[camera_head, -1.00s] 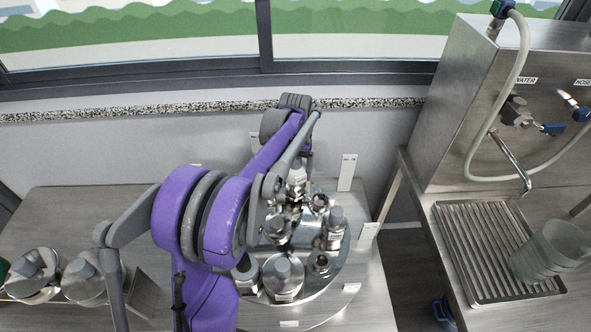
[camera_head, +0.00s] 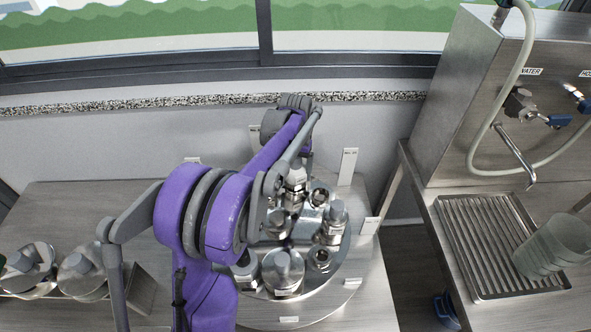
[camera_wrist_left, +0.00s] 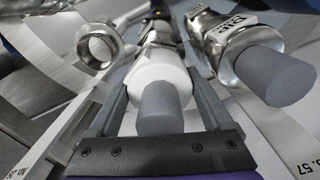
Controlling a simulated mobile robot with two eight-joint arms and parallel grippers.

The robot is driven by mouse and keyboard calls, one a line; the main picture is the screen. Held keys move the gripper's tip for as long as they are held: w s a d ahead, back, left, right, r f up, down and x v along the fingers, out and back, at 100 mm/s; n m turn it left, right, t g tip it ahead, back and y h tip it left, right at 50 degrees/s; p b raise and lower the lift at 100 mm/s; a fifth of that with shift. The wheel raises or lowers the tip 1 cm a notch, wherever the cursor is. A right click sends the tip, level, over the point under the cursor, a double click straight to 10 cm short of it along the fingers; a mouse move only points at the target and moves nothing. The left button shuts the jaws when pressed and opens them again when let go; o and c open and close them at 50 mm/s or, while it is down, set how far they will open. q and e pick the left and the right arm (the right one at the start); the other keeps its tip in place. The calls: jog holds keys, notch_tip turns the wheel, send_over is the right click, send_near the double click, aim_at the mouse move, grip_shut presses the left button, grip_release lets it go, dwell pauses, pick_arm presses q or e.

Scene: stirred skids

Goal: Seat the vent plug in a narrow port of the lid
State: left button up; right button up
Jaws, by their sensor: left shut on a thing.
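In the left wrist view, my left gripper (camera_wrist_left: 162,75) is shut on the vent plug (camera_wrist_left: 165,106), which has a grey cylindrical grip and a white collar. Its lower end is hidden behind the collar. In the head view, my purple left arm covers part of the round metal lid (camera_head: 345,285), and the gripper (camera_head: 293,180) is partly hidden at its far side. The lid has an open port (camera_head: 319,196) at the far right and another (camera_head: 320,258) at the near right. An open ring-shaped port (camera_wrist_left: 97,47) shows left of the plug in the wrist view. My right gripper is not in view.
A labelled fitting (camera_wrist_left: 245,50) is close right of the held plug. Two metal pieces (camera_head: 82,275) sit at far left. A sink unit with a drain tray (camera_head: 480,245) stands right.

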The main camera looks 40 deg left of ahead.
pick_arm(q)
jog(key=shift+f, duration=0.25)
jog(key=o, duration=1.3)
jog(key=shift+o, duration=0.2)
notch_tip(320, 180, up, 11)
jog(key=shift+f, duration=0.1)
